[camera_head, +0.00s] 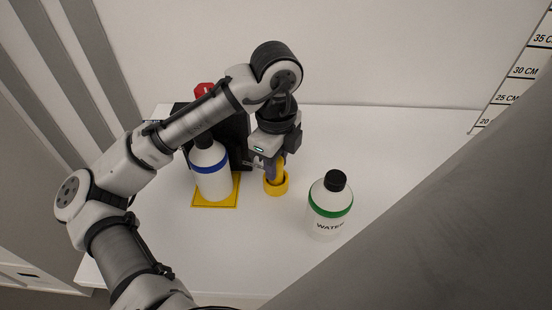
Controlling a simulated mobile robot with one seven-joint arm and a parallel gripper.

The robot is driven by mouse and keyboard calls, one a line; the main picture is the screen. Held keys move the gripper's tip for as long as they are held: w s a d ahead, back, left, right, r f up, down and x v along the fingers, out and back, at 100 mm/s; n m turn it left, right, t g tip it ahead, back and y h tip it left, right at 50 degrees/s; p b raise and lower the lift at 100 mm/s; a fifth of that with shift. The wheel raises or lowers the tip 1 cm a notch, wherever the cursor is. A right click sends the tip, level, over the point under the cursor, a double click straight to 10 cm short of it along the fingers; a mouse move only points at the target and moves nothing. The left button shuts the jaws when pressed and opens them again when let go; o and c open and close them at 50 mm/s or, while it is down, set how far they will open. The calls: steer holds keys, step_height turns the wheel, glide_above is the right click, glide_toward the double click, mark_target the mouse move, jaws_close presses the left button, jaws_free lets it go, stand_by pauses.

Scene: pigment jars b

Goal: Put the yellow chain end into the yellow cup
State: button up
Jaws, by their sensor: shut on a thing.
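The yellow cup (285,188) stands on the white table, near the middle of the view. My gripper (272,172) points down right above the cup. It is shut on a yellow piece (279,170), which I take to be the yellow chain end. This piece stands over the cup and its lower part seems to be within the rim. The cup's inside is mostly hidden, so I cannot tell how deep it reaches or whether it touches the cup.
A white bottle with a blue band (212,181) stands on a yellow mat (229,204), left of the cup. A green-banded WATER bottle (328,212) stands to the right. A black object (239,130) and a red one (204,89) are behind. The table's back right is clear.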

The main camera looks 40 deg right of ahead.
steer(key=shift+f, duration=0.45)
steer(key=o, duration=1.1)
steer(key=shift+o, duration=0.2)
step_height(320, 180, up, 14)
steer(key=shift+b, duration=0.3)
steer(key=shift+f, duration=0.1)
